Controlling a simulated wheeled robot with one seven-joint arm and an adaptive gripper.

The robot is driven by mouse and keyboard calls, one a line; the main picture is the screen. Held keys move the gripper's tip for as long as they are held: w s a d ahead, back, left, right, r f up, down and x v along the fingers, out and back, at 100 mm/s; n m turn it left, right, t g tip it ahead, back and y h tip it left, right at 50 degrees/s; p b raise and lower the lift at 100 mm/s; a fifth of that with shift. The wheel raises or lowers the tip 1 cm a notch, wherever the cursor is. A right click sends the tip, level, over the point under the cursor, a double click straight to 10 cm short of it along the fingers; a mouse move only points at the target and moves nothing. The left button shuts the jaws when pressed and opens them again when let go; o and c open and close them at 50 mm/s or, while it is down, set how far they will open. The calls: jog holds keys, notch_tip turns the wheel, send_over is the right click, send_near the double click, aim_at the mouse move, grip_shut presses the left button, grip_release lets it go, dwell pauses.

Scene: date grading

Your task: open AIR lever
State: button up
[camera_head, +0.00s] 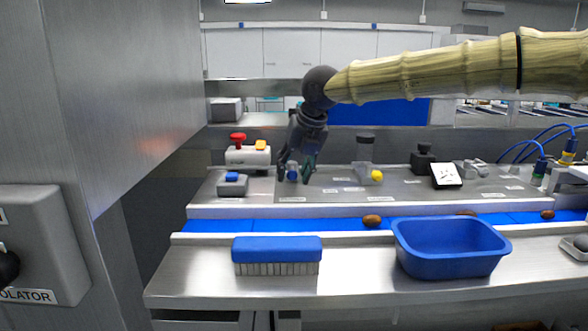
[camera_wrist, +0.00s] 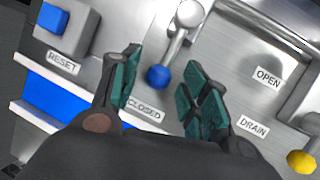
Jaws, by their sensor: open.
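A metal lever with a blue ball knob (camera_wrist: 158,77) lies between my fingers in the wrist view, its arm running up to a round pivot. The knob points towards the CLOSED label (camera_wrist: 146,115); no AIR label is legible. My gripper (camera_wrist: 162,63) is open, with one green-padded finger on each side of the knob; contact cannot be told. In the head view, my gripper (camera_head: 295,179) hangs low over the steel panel, and the blue knob (camera_head: 292,176) shows between its fingers. An OPEN label (camera_wrist: 267,78) sits to the right.
A grey box with a blue RESET button (camera_wrist: 52,20) is close on the left. A yellow knob (camera_wrist: 301,162) is at right, near the DRAIN label. A red-topped switch box (camera_head: 247,156) stands left; a blue brush (camera_head: 277,250) and blue tub (camera_head: 450,250) are in front.

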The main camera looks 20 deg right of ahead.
grip_shut()
dwell(0.3)
